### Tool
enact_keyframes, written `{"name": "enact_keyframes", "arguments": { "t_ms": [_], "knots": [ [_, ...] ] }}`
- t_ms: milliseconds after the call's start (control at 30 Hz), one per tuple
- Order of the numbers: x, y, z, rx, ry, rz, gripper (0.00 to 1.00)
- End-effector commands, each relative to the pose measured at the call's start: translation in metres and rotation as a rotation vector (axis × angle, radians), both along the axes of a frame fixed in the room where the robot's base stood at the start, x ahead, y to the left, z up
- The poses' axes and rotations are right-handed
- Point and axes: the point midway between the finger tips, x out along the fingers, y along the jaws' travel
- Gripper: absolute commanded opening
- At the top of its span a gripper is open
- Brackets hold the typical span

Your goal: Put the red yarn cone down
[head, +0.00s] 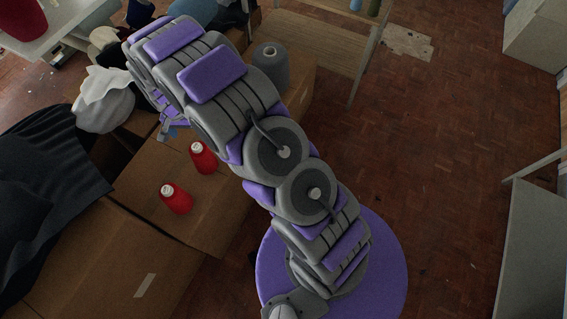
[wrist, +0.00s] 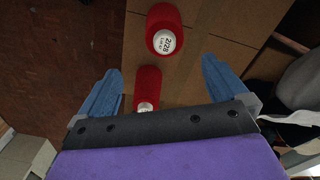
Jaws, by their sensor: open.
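Two red yarn cones stand upright on the cardboard boxes in the head view: one (head: 203,158) closer to my gripper and one (head: 176,200) nearer the front. Both also show in the wrist view, one at the top with a white labelled tip (wrist: 165,18) and one lower down (wrist: 147,82), partly hidden by the gripper's dark body. My gripper (wrist: 162,66) is open, its blue fingers spread wide on either side of the lower cone, with nothing held. In the head view, my gripper (head: 172,131) is mostly hidden behind my arm. Whether a finger touches a cone cannot be told.
Cardboard boxes (head: 110,262) bear the cones. A grey cone (head: 270,62) stands on a box behind my arm. Dark cloth (head: 45,190) and a white crumpled bundle (head: 103,100) lie to the left. The brick-patterned floor (head: 440,150) at right is mostly clear.

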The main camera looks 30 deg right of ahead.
Motion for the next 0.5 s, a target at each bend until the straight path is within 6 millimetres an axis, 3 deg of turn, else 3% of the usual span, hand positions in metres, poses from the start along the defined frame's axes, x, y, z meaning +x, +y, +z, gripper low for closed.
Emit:
{"name": "enact_keyframes", "arguments": {
  "t_ms": [267, 500],
  "knots": [
    [-0.042, -0.042, 0.089, 0.000, 0.022, 0.093, 1.00],
    [-0.102, -0.079, 0.157, 0.000, 0.056, 0.191, 1.00]
  ]
}}
